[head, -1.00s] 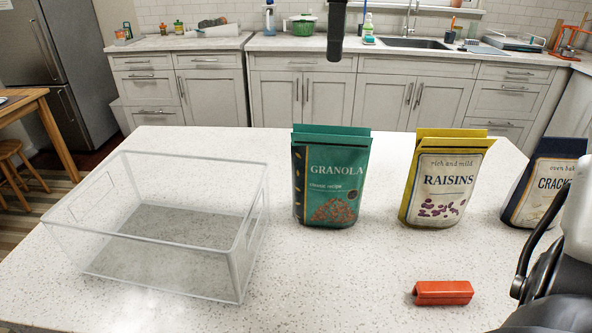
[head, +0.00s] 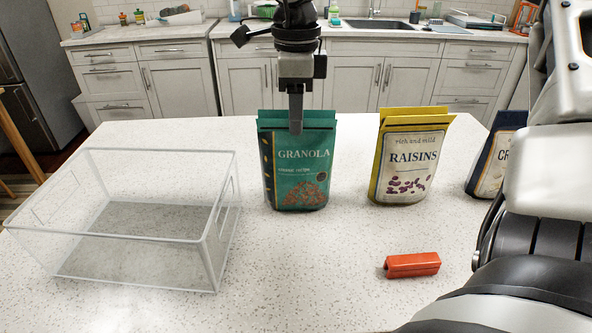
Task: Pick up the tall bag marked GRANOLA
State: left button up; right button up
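The tall teal bag marked GRANOLA (head: 297,175) stands upright on the speckled white counter, right of the clear bin. My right gripper (head: 296,115) points straight down at the bag's top edge. One grey finger shows in front of the bag's upper front, just above the lettering. The other finger is hidden, so I cannot tell how wide the gripper is or whether it touches the bag. My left gripper is not in view.
A clear open bin (head: 218,238) stands empty on the left. A yellow RAISINS bag (head: 408,165) and a dark CRACKERS bag (head: 492,160), partly covered by my arm, stand to the right. A red-orange clip-like piece (head: 412,265) lies in front. The counter before the granola is clear.

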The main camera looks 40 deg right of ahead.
jog(key=shift+f, duration=0.7)
grip_shut()
jog(key=shift+r, duration=0.1)
